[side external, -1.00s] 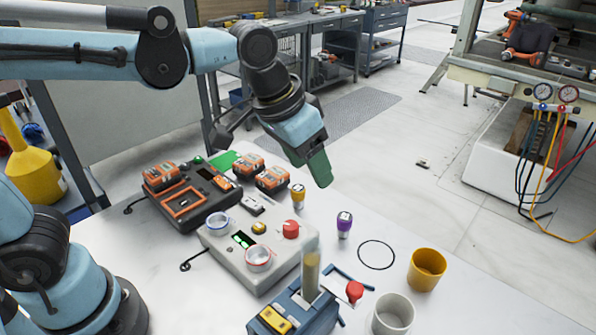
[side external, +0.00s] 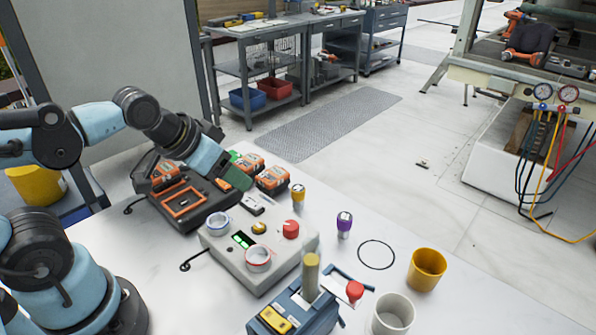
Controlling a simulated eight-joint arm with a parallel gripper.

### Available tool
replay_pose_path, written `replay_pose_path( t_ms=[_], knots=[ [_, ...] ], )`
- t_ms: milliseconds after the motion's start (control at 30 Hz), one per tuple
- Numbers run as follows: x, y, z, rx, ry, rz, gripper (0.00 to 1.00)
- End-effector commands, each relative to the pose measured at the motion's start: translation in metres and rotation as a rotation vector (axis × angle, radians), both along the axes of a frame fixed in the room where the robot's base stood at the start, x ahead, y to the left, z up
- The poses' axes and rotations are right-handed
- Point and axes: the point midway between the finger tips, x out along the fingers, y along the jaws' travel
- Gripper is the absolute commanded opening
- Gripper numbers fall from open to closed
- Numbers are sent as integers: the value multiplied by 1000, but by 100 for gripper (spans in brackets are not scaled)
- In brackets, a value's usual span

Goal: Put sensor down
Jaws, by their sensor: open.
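My gripper (side external: 236,178), with dark green fingers, is at the left of the side external view, over the dark charger dock (side external: 196,206) and near its orange batteries. It is open, and I see nothing held in it. Two small capped devices stand upright on the white table: one with a purple top (side external: 344,224) and one with a yellow top (side external: 298,195). I cannot tell which is the sensor. Both are apart from the gripper, to its right.
A grey control box (side external: 272,262) with a red knob and a blue device (side external: 300,312) with a tan cylinder stand in front. A yellow cup (side external: 427,269), a white cup (side external: 393,314) and a black ring (side external: 376,254) are at right.

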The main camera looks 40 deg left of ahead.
Motion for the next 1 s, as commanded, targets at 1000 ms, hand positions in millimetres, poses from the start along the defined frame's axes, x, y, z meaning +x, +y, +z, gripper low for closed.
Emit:
replay_pose_path(
  t_ms=[1000],
  knots=[
    [63,-316,40,72,483,-458,64]
  ],
)
